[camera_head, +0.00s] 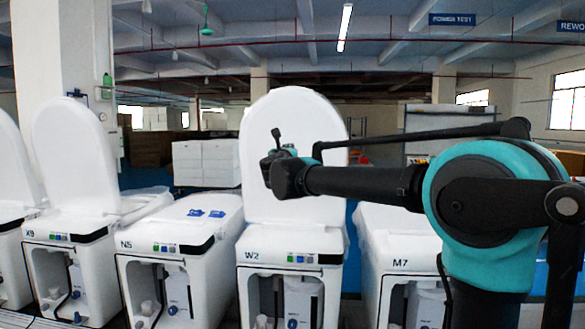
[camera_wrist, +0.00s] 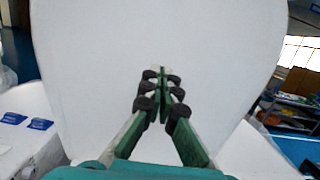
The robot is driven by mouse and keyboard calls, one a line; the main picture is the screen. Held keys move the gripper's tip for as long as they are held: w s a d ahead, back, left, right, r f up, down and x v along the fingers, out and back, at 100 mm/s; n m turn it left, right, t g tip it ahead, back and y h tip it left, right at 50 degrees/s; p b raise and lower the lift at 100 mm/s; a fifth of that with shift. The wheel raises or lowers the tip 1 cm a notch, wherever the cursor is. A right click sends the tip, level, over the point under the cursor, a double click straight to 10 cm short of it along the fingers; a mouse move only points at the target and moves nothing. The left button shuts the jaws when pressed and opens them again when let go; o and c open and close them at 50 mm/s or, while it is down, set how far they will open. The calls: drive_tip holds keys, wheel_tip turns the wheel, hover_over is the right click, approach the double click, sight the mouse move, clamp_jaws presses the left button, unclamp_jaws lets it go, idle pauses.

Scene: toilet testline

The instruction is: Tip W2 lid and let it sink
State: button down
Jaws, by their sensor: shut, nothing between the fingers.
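The W2 toilet (camera_head: 290,246) stands in the middle of the head view, with its white lid (camera_head: 282,108) raised upright. The lid (camera_wrist: 90,60) also fills most of the wrist view. My gripper (camera_head: 277,133) is in front of the lid's inner face in the head view, fingers pointing up. In the wrist view my gripper (camera_wrist: 162,72) is shut with nothing between its fingertips, and the lid lies behind them. I cannot tell whether the fingers touch the lid. My gripper and arm hide part of the lid's middle and right side.
The N5 toilet (camera_head: 180,235) on the left has a closed lid with blue items (camera_head: 206,213) on it. The X9 toilet (camera_head: 72,150) further left has its lid up. The M7 toilet (camera_head: 385,235) on the right is closed, partly behind my arm. White boxes (camera_head: 205,163) stand behind.

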sight(293, 142)
drive_tip(key=w+r, duration=0.1)
drive_tip(key=w, duration=0.8)
drive_tip(key=shift+w+d+r, duration=0.2)
drive_tip(key=shift+w+r, duration=0.1)
drive_tip(key=shift+w, duration=0.1)
idle(1.0)
drive_tip(key=shift+d, duration=0.1)
idle(2.8)
drive_tip(key=s+d+f+m+g+h, duration=0.2)
drive_tip(key=s+d+f+m+g, duration=0.1)
drive_tip(key=s+d+f+m, duration=0.5)
drive_tip(key=s+d+f+m+g+h, duration=0.25)
drive_tip(key=d+f+m, duration=0.35)
drive_tip(key=d+f, duration=0.5)
drive_tip(key=s+d+f+m+g+h, duration=0.1)
drive_tip(key=s+d+f+m+g, duration=0.2)
drive_tip(key=s+d+f+m, duration=0.5)
drive_tip(key=s+d+f+m+g+y, duration=0.1)
drive_tip(key=s+d+f+m+g, duration=0.15)
drive_tip(key=s+f, duration=0.5)
drive_tip(key=s+d+f+m+g+y, duration=0.1)
drive_tip(key=s+d+f+m+g, duration=0.2)
drive_tip(key=s+f, duration=0.5)
drive_tip(key=s+a+f+m+g+y, duration=0.1)
drive_tip(key=s+a+f+m+y, duration=0.3)
drive_tip(key=s+f+m, duration=0.4)
drive_tip(key=s+f, duration=0.5)
drive_tip(key=s, duration=0.2)
drive_tip(key=shift+f+g, duration=0.15)
drive_tip(key=shift+g, duration=0.15)
